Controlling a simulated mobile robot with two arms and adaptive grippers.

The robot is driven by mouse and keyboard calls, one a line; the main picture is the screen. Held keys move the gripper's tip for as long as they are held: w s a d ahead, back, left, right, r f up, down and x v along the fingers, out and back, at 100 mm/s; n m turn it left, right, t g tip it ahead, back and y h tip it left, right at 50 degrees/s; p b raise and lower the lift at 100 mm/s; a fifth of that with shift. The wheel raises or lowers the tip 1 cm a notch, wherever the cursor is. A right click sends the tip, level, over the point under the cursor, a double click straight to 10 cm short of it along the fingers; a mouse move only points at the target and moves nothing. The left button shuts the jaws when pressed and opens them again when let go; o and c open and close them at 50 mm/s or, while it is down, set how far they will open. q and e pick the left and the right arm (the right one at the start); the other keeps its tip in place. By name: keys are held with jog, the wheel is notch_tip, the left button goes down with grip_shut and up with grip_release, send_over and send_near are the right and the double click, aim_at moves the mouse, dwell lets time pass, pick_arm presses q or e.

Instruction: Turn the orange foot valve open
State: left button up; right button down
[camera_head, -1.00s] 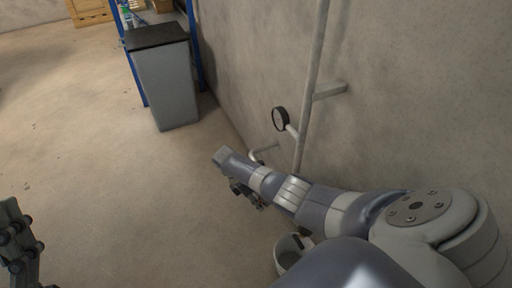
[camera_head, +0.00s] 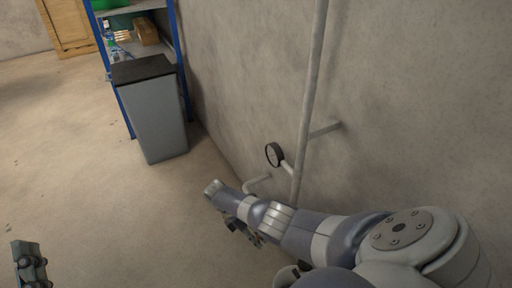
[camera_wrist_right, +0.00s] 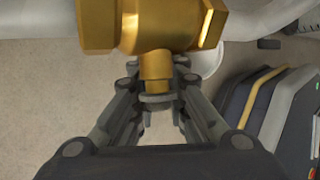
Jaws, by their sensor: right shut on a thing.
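In the right wrist view a brass valve body (camera_wrist_right: 150,22) fills the top, with a short brass stem (camera_wrist_right: 156,70) pointing down between my fingers. My right gripper (camera_wrist_right: 160,98) is shut around the lower end of this valve. The fingers hide what they grip, and no orange handle shows clearly. In the head view my right gripper (camera_head: 243,230) is small and dark below my forearm, low by the wall, and the valve is mostly hidden there. My left gripper (camera_head: 31,268) shows at the lower left edge, away from the valve; its jaws are unclear.
A grey bin (camera_head: 155,115) stands before a blue shelf (camera_head: 173,30). A black, grey and yellow casing (camera_wrist_right: 270,110) lies right of the valve. The floor at left is clear.

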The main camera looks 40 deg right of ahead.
pick_arm(q)
jog(key=shift+s+r+t, duration=0.4)
jog(key=shift+r+t, duration=0.2)
jog(key=shift+r, duration=0.25)
pick_arm(e)
jog(key=shift+s+a+r, duration=0.1)
jog(key=shift+s+a, duration=0.05)
jog(key=c, duration=1.6)
grip_release()
pick_arm(q)
jog(key=shift+r, duration=0.15)
pick_arm(e)
jog(key=v, duration=1.2)
jog(key=shift+w, duration=0.2)
